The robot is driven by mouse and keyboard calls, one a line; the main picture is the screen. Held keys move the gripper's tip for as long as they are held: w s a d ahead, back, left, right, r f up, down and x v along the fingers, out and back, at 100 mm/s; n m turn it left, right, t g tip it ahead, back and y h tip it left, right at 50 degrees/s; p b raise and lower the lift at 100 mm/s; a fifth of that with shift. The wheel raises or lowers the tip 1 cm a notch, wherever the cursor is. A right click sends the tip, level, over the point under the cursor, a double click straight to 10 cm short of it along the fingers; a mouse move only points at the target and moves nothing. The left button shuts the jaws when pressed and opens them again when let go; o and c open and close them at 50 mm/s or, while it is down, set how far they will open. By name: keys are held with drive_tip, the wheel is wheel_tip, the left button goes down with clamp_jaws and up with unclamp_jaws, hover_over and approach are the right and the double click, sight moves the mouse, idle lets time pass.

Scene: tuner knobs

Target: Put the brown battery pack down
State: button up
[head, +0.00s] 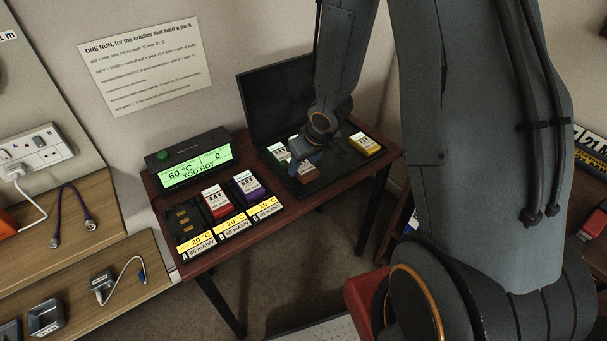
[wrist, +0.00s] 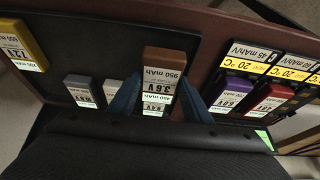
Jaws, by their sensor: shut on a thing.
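The brown battery pack (head: 308,172) is between the fingers of my gripper (head: 316,160), over or at the front part of the black open case. In the wrist view the brown pack (wrist: 168,62) shows its label, 950 mAh and 3.6 V, with blue fingers of my gripper (wrist: 165,98) on both sides. My gripper is shut on it. I cannot tell whether the pack touches the case floor. Part of the pack is hidden by the gripper in the head view.
The display (head: 192,165) reads 60 °C, TOO HOT.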

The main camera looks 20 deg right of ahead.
sight(306, 169)
drive_tip(key=shift+f+b, duration=0.5)
drive_tip(key=shift+f, duration=1.15)
drive_tip(key=shift+f, duration=0.1)
drive_tip(key=shift+f, duration=0.1)
drive_tip(key=o, duration=0.8)
drive_tip(key=shift+o, duration=0.2)
drive_tip(key=shift+r, duration=0.4)
drive_tip(key=s+d+r+m+h+p, duration=0.1)
drive_tip(key=s+d+r+p, duration=0.2)
drive_tip(key=r, duration=0.6)
drive_tip(key=s+d+r+m+h+p, duration=0.1)
drive_tip(key=s+r+p, duration=0.1)
drive_tip(key=s+r, duration=0.45)
drive_tip(key=s+a+r+m+g, duration=0.1)
drive_tip(key=s+a+r+g, duration=0.2)
drive_tip(key=s, duration=0.4)
wheel_tip(306, 169, up, 2)
drive_tip(key=shift+s+a+r+m+y+b, duration=0.15)
drive_tip(key=shift+s+a+m+y+b, duration=0.15)
drive_tip(key=shift+s+a, duration=0.15)
